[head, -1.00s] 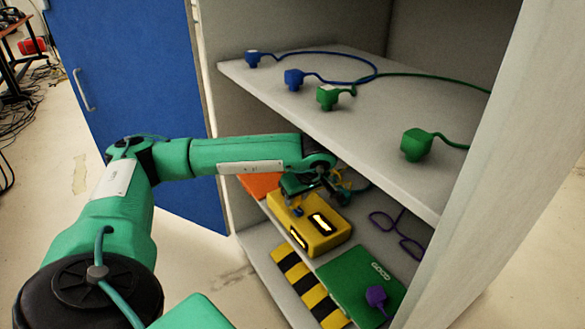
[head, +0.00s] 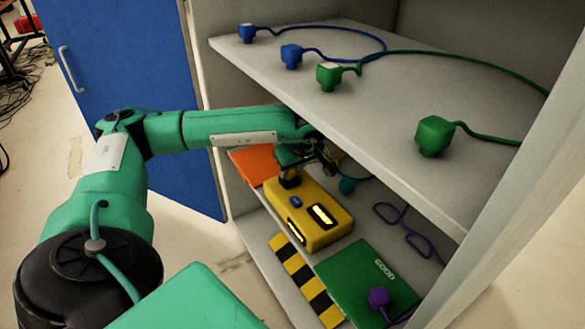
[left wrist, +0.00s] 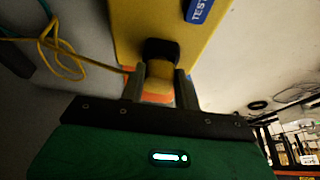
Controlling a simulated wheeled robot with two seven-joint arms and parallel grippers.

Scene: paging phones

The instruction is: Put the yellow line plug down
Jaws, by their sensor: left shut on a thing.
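My left gripper (head: 291,172) is inside the cabinet, above the far end of the yellow tester box (head: 322,235). In the left wrist view its fingers (left wrist: 160,90) are closed on the yellow line plug (left wrist: 158,82). The plug is against the black socket (left wrist: 160,50) on the box; I cannot tell whether it is seated in it. A yellow cable (left wrist: 60,50) runs off to the left in that view. In the head view the gripper mostly hides the plug. My right gripper is not in view.
An orange pad (head: 254,165), a striped mat (head: 305,280) and a green GOOD mat (head: 365,275) with a purple plug (head: 379,298) lie on the lower shelf. A teal plug (head: 348,185) sits behind the box. The upper shelf (head: 385,120), holding blue and green plugs, overhangs my forearm.

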